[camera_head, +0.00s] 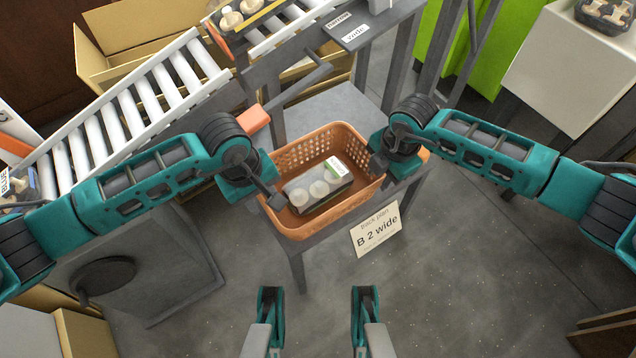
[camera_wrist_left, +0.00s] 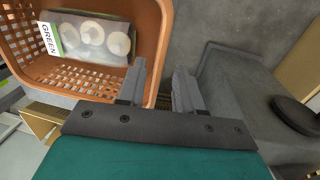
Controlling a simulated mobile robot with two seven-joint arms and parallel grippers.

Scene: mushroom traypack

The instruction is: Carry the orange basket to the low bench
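The orange basket (camera_head: 318,226) stands upright on a grey stand (camera_head: 317,246). A grey tray of white mushrooms with a green-and-white label (camera_head: 320,190) lies inside it; it also shows in the left wrist view (camera_wrist_left: 92,40). My left gripper (camera_head: 276,200) is at the basket's left wall. In the left wrist view its fingers (camera_wrist_left: 162,88) are apart, with the basket's rim (camera_wrist_left: 160,45) running down between them. My right gripper (camera_head: 377,168) is at the right wall; its fingertips are too hidden to tell the opening. I cannot tell surely which surface is the low bench.
A roller conveyor (camera_head: 130,110) and a cardboard box (camera_head: 130,40) are at the upper left. A low grey surface (camera_head: 140,270) with a dark round object (camera_head: 103,282) is at the lower left. A pack plan sign (camera_head: 376,229) hangs in front. Floor (camera_head: 460,270) is clear at lower right.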

